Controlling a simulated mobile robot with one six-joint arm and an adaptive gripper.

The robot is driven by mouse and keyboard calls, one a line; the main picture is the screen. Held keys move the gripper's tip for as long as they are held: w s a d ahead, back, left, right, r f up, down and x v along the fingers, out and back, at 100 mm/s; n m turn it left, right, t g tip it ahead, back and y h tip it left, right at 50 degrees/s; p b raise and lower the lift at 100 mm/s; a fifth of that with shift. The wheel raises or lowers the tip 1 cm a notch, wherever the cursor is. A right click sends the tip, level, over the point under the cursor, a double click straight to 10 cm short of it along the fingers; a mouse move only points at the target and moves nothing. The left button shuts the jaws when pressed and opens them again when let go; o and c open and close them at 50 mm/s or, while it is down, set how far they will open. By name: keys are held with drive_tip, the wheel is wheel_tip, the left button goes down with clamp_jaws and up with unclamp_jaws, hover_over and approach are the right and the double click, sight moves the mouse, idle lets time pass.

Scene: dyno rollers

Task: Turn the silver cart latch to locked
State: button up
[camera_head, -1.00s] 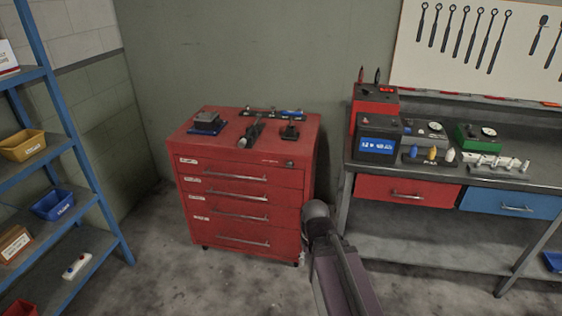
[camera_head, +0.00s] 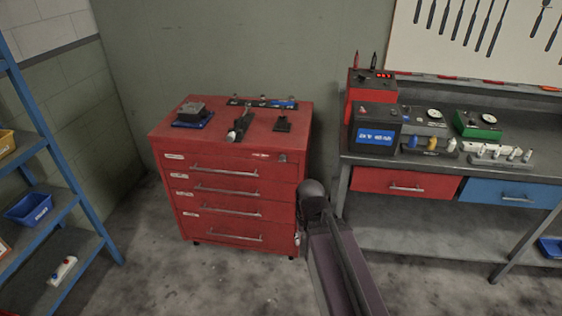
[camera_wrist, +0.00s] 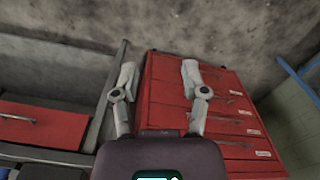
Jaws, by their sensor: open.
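The red drawer cart (camera_head: 226,232) stands against the wall in the head view. A small silver piece, which looks like the latch (camera_head: 283,158), sits at the upper right corner of its front. It is too small to tell which way it is turned. In the wrist view my gripper (camera_wrist: 158,75) is open and empty, its two fingers spread apart. The red cart (camera_wrist: 165,105) shows beyond and beside the right finger, with no clear contact. The latch cannot be made out in the wrist view. My arm hides the floor right of the cart in the head view.
Tools and small devices lie on the cart top. A workbench (camera_head: 430,168) with a red drawer (camera_head: 405,183) and a blue drawer (camera_head: 515,193) stands to the right, close to my arm. A blue shelf rack (camera_head: 85,190) stands left. The floor before the cart is clear.

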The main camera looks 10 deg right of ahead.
drive_tip(key=o, duration=0.3)
drive_tip(key=shift+d, duration=0.1)
drive_tip(key=w+a+m+t+y+b, duration=0.3)
drive_tip(key=w+a+m+t+b, duration=0.35)
drive_tip(key=w, duration=0.45)
drive_tip(key=w+a+m+t+y+b, duration=0.3)
drive_tip(key=w+a+m+t+b, duration=0.3)
drive_tip(key=w, duration=0.6)
drive_tip(key=m+t+h+b, duration=0.5)
drive_tip(key=m+h+b, duration=0.65)
drive_tip(key=m, duration=1.55)
approach(282, 161)
drive_tip(key=v, duration=0.4)
drive_tip(key=shift+w+r+g+p, duration=0.1)
drive_tip(key=shift+r+g+p, duration=0.15)
drive_tip(key=shift+p, duration=0.15)
drive_tip(key=x, duration=1.3)
drive_tip(key=shift+w+d, duration=0.15)
drive_tip(key=shift+w, duration=0.25)
